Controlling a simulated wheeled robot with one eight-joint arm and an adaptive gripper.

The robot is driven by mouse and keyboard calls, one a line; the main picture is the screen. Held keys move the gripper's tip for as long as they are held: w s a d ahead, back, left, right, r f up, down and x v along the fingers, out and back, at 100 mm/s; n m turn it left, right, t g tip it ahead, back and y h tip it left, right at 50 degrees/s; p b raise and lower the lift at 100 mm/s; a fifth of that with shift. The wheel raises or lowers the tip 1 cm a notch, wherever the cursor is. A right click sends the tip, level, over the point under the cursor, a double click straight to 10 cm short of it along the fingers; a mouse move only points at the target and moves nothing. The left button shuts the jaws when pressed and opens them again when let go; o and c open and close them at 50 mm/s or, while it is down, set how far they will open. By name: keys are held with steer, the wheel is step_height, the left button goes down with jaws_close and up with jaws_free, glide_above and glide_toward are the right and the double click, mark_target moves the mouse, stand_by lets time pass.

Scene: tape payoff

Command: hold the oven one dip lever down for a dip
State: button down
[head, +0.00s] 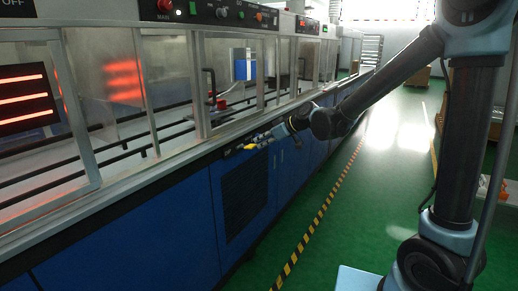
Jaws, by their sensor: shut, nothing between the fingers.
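My gripper (262,140) is at the front face of the blue machine cabinet, just under the counter edge. Its fingers look closed and empty. A small yellow piece (249,147) shows right at the fingertips, by a dark plate on the cabinet front; it looks like the handle of the oven one dip lever. At this size I cannot tell whether the fingers touch it or how far down the lever is. The oven's glowing orange heater bars (22,100) show behind glass at far left.
The glazed machine line (150,140) runs along the left with its counter above the blue cabinets. A red button (165,5) sits on the top panel. The green floor aisle (350,220), with black-and-yellow tape (308,225), is clear. Cartons (418,76) stand farther back.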

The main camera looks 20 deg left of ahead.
steer(key=d+f+v, duration=0.1)
steer(key=v, duration=0.8)
steer(key=shift+f, duration=0.3)
